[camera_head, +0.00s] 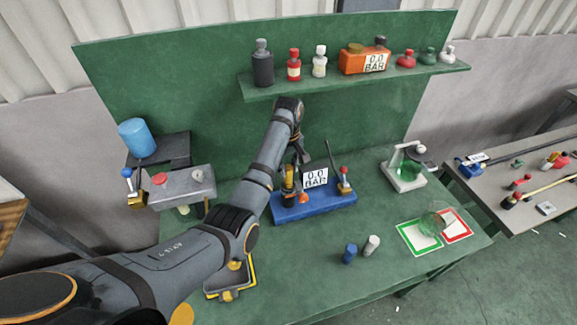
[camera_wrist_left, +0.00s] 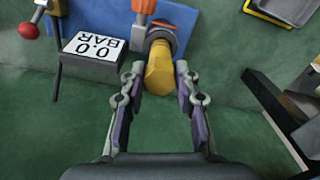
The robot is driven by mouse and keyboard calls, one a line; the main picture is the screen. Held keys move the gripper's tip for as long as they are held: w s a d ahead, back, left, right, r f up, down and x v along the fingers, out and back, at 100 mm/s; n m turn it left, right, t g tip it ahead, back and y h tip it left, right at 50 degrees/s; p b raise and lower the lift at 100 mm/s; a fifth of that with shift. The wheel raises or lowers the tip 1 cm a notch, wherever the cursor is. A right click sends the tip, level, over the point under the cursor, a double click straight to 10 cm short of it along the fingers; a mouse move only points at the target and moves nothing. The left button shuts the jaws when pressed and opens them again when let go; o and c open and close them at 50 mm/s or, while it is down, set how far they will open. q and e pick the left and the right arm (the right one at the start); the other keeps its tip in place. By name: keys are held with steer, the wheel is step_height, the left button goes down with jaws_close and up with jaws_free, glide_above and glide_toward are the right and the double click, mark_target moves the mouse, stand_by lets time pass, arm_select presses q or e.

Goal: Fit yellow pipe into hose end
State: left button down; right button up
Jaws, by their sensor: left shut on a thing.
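A yellow pipe piece (camera_wrist_left: 159,72) with a faceted end lies between the fingers of my left gripper (camera_wrist_left: 159,68) in the left wrist view. The gripper is shut on it. Its far end meets a grey and brown round fitting (camera_wrist_left: 160,38) on the blue base (camera_wrist_left: 200,14), possibly the hose end. I cannot tell whether the pipe sits inside the fitting or only against it. In the head view my left gripper (camera_head: 291,165) points down at the left part of the blue base (camera_head: 318,209), and the arm partly covers the spot. My right gripper is not in view.
A "0.0 BAR" gauge (camera_head: 315,177) and a red-knobbed lever (camera_head: 343,174) stand on the base. A blue cylinder (camera_head: 349,253) and a white one (camera_head: 371,245) stand in front. A shelf (camera_head: 355,83) holds several bottles behind. A yellow-edged tray (camera_head: 230,292) sits front left.

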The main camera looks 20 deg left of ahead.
arm_select(q)
steer(key=shift+f+b, duration=0.6)
steer(key=shift+f, duration=1.1)
steer(key=c, duration=0.9)
jaws_free()
step_height(320, 180, up, 8)
steer(key=shift+s+f, duration=0.1)
steer(key=shift+f, duration=0.15)
